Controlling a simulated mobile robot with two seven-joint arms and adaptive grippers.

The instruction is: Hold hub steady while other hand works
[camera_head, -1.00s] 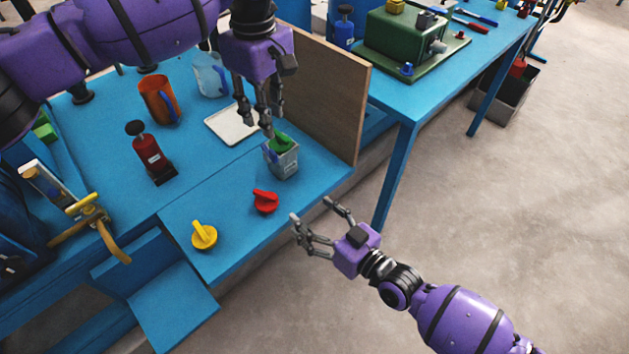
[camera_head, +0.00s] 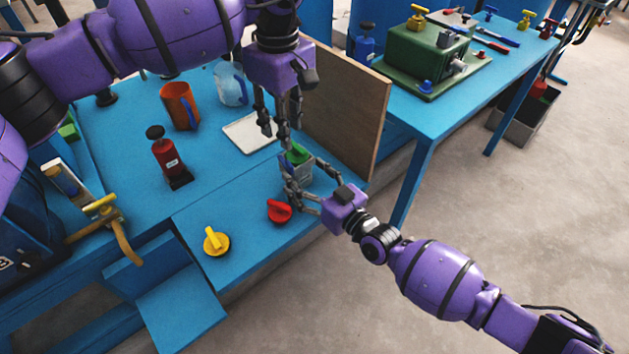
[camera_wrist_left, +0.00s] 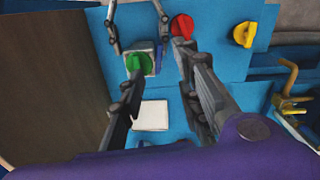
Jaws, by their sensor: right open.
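A small grey block-shaped hub (camera_head: 304,172) with a green knob (camera_head: 297,153) on top stands upright on the blue bench near its right edge. The knob also shows in the left wrist view (camera_wrist_left: 138,64). My left gripper (camera_head: 276,135) points down just above and behind the hub, its fingers apart. In the left wrist view its fingers (camera_wrist_left: 155,65) have a gap between them, with the knob near the left one. My right gripper (camera_head: 299,172) is open, with its fingers reaching to either side of the hub; contact cannot be told. The hub's lower part is partly hidden by those fingers.
A red knob (camera_head: 279,211) and a yellow knob (camera_head: 215,241) lie on the bench in front. A white tray (camera_head: 248,134) lies behind the hub. A wooden panel (camera_head: 345,110) stands close on the right. A red bottle (camera_head: 168,158) and orange jug (camera_head: 178,104) stand left.

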